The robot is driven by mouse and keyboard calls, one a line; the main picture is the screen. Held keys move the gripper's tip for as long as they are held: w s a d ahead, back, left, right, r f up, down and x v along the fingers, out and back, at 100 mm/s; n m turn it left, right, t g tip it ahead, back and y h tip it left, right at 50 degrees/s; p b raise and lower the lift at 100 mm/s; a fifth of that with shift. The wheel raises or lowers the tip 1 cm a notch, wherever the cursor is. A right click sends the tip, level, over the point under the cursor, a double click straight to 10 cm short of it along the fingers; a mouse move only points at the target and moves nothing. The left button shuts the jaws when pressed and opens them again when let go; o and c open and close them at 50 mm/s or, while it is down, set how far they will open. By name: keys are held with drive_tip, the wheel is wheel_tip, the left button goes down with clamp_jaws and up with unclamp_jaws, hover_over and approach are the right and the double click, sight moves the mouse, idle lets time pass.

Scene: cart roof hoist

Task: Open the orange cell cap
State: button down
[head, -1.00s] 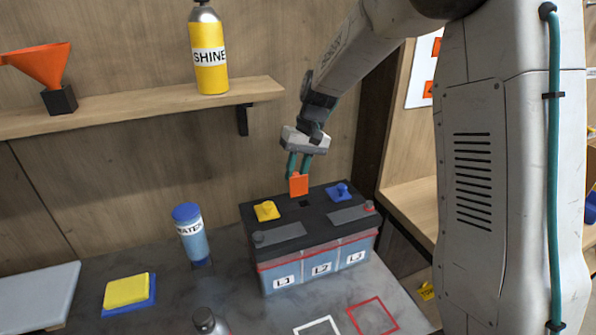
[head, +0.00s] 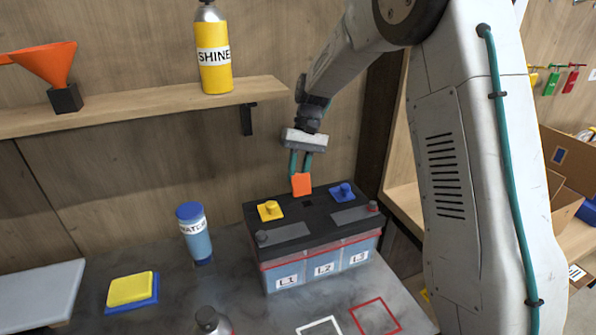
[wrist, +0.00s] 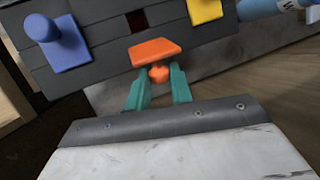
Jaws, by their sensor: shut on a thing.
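The orange cell cap (head: 301,184) is tipped up on edge at the back of the battery's (head: 318,258) dark top, with its flat face toward the head camera. My gripper (head: 301,171) is shut on the cap's knob from above and behind. In the wrist view, the green fingers (wrist: 158,84) sit on either side of the orange knob, and the orange plate (wrist: 156,51) stands beyond them. A dark square cell opening (wrist: 136,21) shows uncovered beside the plate. I cannot tell whether the cap's edge still touches the battery top.
A yellow cap (head: 270,210) and a blue cap (head: 343,192) lie flat on either side. A water bottle (head: 195,234) stands left of the battery. A shelf (head: 150,109) with a yellow bottle (head: 214,55) hangs behind. Red and white outlines mark the front bench.

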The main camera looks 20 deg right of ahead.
drive_tip(key=c, duration=1.2)
unclamp_jaws()
drive_tip(key=shift+c, duration=0.2)
drive_tip(key=v, duration=0.7)
drive_tip(key=shift+w+r, duration=0.2)
drive_tip(key=shift+r, duration=0.15)
drive_tip(key=shift+w+d, duration=0.1)
drive_tip(key=shift+d, duration=0.1)
drive_tip(key=s+r+t+h, duration=0.1)
drive_tip(key=s+r+t, duration=0.1)
drive_tip(key=s, duration=1.7)
drive_tip(key=s+r+t+h, duration=0.2)
drive_tip(key=s+t, duration=0.1)
drive_tip(key=s, duration=1.5)
drive_tip(key=shift+s+n+h, duration=0.3)
drive_tip(key=shift+s, duration=0.05)
